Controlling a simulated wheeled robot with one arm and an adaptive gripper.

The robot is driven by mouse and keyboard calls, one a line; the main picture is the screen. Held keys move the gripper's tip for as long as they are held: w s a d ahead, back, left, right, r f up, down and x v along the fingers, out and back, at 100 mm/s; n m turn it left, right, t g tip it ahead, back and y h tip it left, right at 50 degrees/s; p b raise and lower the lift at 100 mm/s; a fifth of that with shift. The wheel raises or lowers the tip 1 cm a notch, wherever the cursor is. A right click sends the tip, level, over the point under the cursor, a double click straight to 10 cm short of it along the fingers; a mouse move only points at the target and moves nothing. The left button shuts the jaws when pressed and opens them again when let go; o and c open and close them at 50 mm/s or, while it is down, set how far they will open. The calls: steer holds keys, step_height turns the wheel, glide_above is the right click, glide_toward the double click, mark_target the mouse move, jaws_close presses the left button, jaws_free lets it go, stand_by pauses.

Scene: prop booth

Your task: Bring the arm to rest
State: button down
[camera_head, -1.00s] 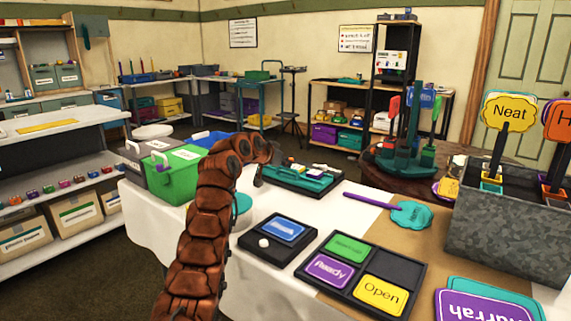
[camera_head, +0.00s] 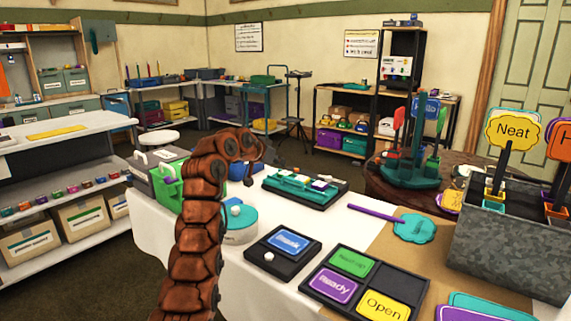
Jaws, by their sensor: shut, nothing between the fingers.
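My brown segmented arm rises from the bottom of the head view, left of centre, and bends over to the right at its top. My gripper (camera_head: 264,154) is at its far end, small and partly hidden by the arm's own links. It is shut and empty, raised over the far part of the white-covered table (camera_head: 205,275). It touches nothing that I can see.
Near the arm are a green bin (camera_head: 167,188), a teal round object (camera_head: 238,225) and a teal tray set (camera_head: 300,188). Card trays (camera_head: 367,285) lie in front, right of the arm. A grey sign box (camera_head: 510,245) stands at right.

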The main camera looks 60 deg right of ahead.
steer(key=shift+v, duration=1.15)
steer(key=shift+f, duration=0.15)
